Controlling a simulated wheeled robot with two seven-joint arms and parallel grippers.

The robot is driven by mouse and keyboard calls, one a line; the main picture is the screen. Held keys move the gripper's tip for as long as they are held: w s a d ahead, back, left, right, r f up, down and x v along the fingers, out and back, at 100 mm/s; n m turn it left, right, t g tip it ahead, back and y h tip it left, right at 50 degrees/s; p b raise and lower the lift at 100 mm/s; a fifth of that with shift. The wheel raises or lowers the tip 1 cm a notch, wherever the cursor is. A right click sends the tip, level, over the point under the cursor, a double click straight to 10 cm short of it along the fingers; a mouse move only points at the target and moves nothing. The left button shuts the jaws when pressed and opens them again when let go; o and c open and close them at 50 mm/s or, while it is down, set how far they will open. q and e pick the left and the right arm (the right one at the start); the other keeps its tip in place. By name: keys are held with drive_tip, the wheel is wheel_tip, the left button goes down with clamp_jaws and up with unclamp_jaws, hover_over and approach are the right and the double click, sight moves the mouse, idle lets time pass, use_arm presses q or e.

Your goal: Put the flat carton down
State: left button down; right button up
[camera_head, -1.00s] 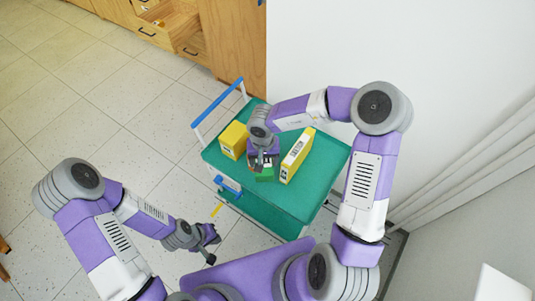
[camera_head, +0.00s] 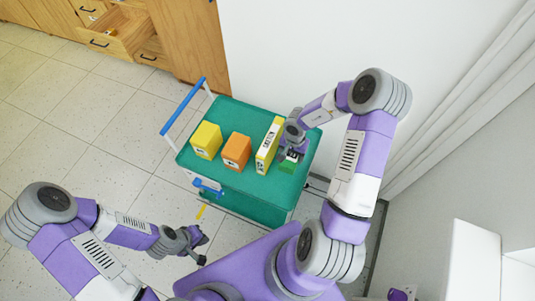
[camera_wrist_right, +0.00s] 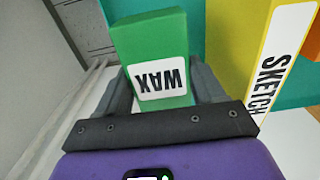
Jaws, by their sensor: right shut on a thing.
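A small green carton (camera_wrist_right: 150,42) labelled WAX sits between the two fingers of my right gripper (camera_head: 291,156), which is shut on it. In the head view the green carton (camera_head: 287,167) is over the right part of the green trolley top (camera_head: 225,170), just right of a tall yellow carton. I cannot tell whether its underside touches the top. My left gripper (camera_head: 203,244) is empty, its fingers apart, in front of the trolley and away from it.
The narrow yellow carton (camera_head: 265,158), labelled SKETCH in the right wrist view (camera_wrist_right: 276,62), stands close beside the green one. An orange box (camera_head: 236,150) and a yellow box (camera_head: 206,139) stand further left. A blue handle (camera_head: 183,107) edges the trolley's left; a white wall (camera_head: 270,60) is behind.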

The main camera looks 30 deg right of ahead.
wheel_tip(320, 180, down, 10)
drive_tip(key=b, duration=0.5)
drive_tip(key=shift+r, duration=0.35)
drive_tip(key=o, duration=1.1)
drive_tip(key=shift+o, duration=0.2)
